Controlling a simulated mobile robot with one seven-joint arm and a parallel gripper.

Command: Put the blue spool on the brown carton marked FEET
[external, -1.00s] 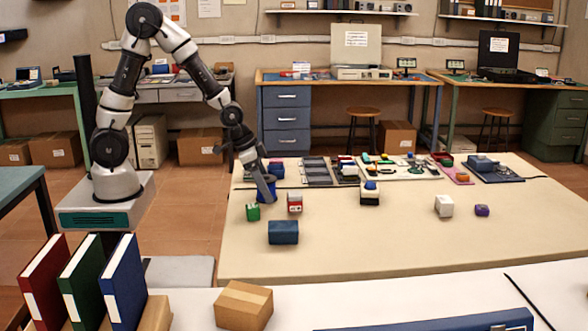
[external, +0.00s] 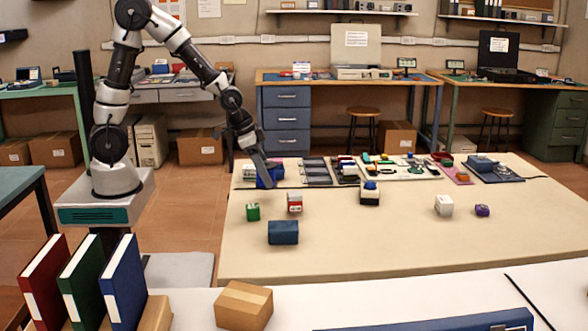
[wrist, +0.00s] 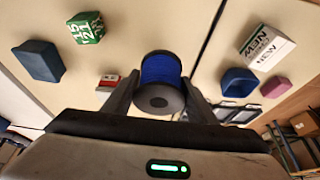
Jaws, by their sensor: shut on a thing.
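The blue spool (wrist: 161,69), with dark end flanges, sits between the two fingers of my gripper (wrist: 160,97) in the wrist view. My gripper is shut on it. In the external view my gripper (external: 262,167) is over the left back part of the cream table, with the blue spool (external: 264,181) partly covered by the finger. The spool looks lifted clear of the tabletop. I cannot read FEET on any carton. A plain brown carton (external: 243,306) stands on the near white table, and other brown cartons (external: 200,147) stand on the floor behind.
The cream table's front right is largely clear.

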